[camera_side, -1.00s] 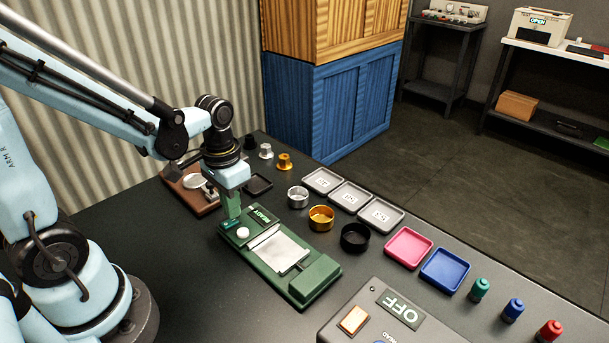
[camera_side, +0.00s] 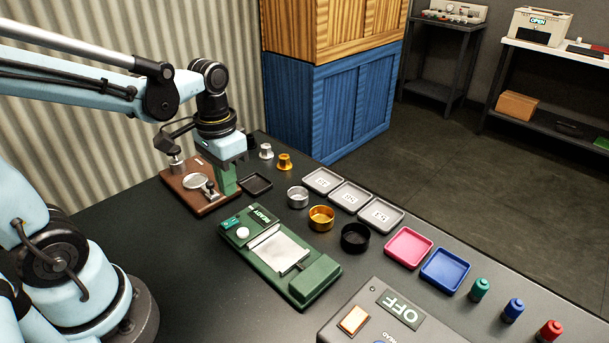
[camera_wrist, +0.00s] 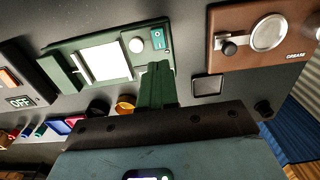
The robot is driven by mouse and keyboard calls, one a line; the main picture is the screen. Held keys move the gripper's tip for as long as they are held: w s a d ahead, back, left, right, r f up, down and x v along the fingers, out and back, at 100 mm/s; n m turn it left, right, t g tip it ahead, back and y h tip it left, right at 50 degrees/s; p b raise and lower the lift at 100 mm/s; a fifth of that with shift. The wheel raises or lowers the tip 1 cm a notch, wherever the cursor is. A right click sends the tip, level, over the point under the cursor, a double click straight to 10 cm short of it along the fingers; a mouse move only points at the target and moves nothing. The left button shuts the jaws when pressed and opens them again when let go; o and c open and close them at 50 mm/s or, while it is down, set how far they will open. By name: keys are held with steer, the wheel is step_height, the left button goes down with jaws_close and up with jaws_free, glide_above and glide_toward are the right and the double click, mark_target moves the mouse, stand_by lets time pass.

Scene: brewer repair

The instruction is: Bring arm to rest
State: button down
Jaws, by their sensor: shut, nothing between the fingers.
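My gripper (camera_side: 226,182) is shut and empty, its green fingers pointing down above the table. In the side view it hangs beside the right edge of the brown grease board (camera_side: 184,196), left of the small black tray (camera_side: 257,183). In the wrist view my gripper (camera_wrist: 157,80) shows its fingers together, with nothing held between them. The green device (camera_side: 309,283) marked READY lies in front of it, with a white knob and a pale plate. The device also shows in the wrist view (camera_wrist: 62,73).
Metal, gold and black cups (camera_side: 320,218) stand in a row, with grey numbered trays (camera_side: 381,216) behind. Pink (camera_side: 408,249) and blue (camera_side: 445,271) trays and coloured bottles (camera_side: 513,310) are at right. A control box (camera_side: 388,321) reading OFF is at the front. Bare table (camera_side: 160,260) lies left.

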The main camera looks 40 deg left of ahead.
steer(key=shift+w+d+r+t, duration=0.2)
steer(key=shift+d+r+t, duration=0.45)
steer(key=shift+t, duration=0.55)
steer(key=shift+w+d+r+t, duration=0.15)
steer(key=shift+d+r+t, duration=0.45)
steer(key=shift+t, duration=0.6)
steer(key=shift+w+d+r+t, duration=0.2)
steer(key=shift+d+r+t, duration=0.45)
steer(key=shift+t, duration=0.55)
